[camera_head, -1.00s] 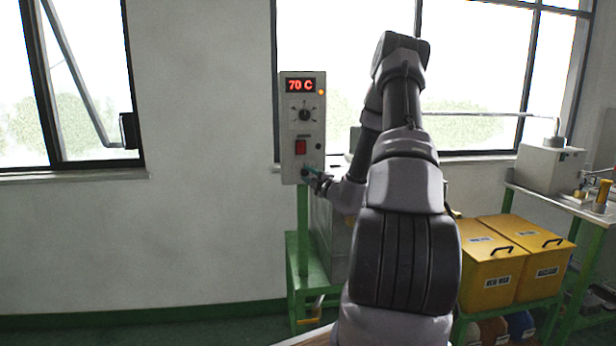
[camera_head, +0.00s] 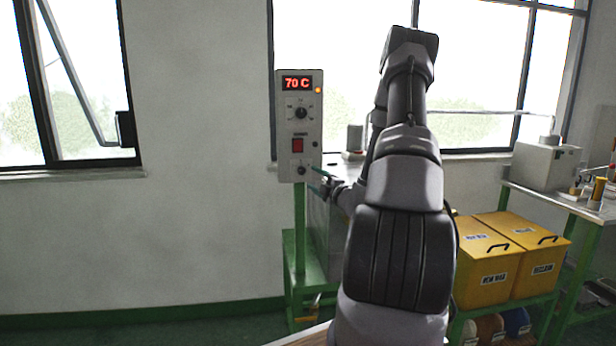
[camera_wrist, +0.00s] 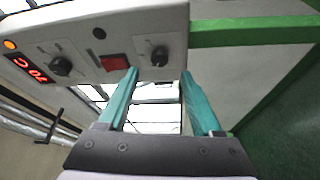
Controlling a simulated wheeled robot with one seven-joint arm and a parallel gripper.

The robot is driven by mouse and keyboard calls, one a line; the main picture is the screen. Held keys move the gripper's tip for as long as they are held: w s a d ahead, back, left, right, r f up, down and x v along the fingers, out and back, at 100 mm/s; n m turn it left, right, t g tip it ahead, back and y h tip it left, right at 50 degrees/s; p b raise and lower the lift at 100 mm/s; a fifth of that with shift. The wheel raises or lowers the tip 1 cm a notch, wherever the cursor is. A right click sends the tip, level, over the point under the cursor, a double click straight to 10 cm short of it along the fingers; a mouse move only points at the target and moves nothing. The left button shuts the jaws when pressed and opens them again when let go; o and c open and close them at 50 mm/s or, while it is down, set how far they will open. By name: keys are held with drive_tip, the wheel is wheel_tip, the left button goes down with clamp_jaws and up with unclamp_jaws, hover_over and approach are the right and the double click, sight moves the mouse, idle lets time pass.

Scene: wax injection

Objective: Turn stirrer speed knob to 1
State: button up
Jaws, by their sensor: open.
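The grey control panel (camera_head: 299,125) stands on a green post, with a red "70 C" display at its top. The stirrer speed knob seems to be the lower dark knob (camera_head: 301,170) below the red switch (camera_head: 297,146). In the wrist view this knob (camera_wrist: 159,56) sits between the lines of my two teal fingers, ahead of their tips. My gripper (camera_wrist: 158,78) is open and empty, just off the panel face and apart from the knob. In the head view my gripper (camera_head: 318,172) is at the panel's lower right. The knob's scale marks are too small to read.
An upper knob (camera_head: 301,113) sits below the display. The green post (camera_head: 300,230) runs down under the panel. A grey tank (camera_head: 328,235) stands just behind. Yellow bins (camera_head: 488,265) stand at right. The wall left of the panel is clear.

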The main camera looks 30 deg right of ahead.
drive_tip(key=s, duration=0.4)
drive_tip(key=shift+s+d+f, duration=0.1)
drive_tip(key=shift+d+f, duration=0.05)
drive_tip(key=shift+d, duration=0.05)
